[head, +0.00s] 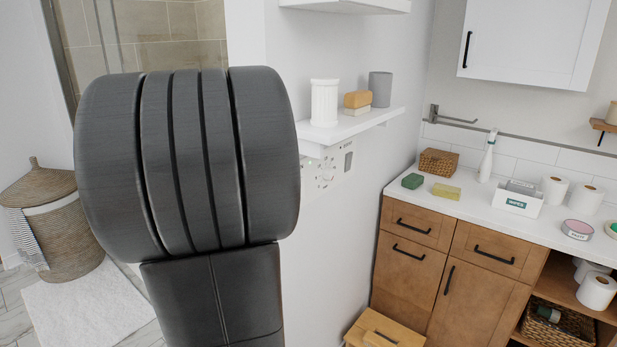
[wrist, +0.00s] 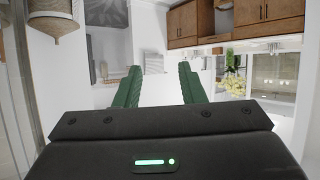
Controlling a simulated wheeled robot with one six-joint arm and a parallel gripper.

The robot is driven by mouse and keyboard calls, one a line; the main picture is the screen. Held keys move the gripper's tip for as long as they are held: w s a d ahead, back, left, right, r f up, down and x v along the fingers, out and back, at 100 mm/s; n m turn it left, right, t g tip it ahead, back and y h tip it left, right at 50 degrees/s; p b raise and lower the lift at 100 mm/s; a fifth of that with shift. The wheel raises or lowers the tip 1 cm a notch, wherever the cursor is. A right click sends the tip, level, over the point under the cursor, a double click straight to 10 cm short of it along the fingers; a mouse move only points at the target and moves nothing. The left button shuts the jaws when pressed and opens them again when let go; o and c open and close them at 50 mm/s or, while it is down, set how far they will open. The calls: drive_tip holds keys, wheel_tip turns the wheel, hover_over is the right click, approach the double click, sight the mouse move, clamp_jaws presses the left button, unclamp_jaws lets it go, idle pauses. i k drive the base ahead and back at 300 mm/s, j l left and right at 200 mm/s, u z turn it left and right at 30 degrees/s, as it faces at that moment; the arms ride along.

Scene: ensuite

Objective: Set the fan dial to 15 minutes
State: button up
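A white wall plate with small markings, which appears to hold the fan dial (head: 326,172), is on the white wall below the small shelf in the head view. It is too small to read the dial's setting. A grey rectangular piece (head: 348,161) is to its right. My gripper (wrist: 160,78) shows in the wrist view with its two green fingers apart and nothing between them. My dark arm fills the left middle of the head view and hides the gripper there. I cannot make out the dial in the wrist view.
The shelf (head: 355,125) above the plate bears a white fluted jar (head: 324,103), stacked blocks (head: 357,103) and a grey cup (head: 380,89). A wooden cabinet with a white counter (head: 470,203) stands right. A wicker basket (head: 62,215) and white mat (head: 85,308) are left.

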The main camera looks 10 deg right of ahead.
sight(329, 174)
drive_tip(key=i+l+z, duration=0.1)
drive_tip(key=z, duration=1.3)
drive_tip(key=i+z, duration=0.2)
drive_tip(key=i, duration=0.3)
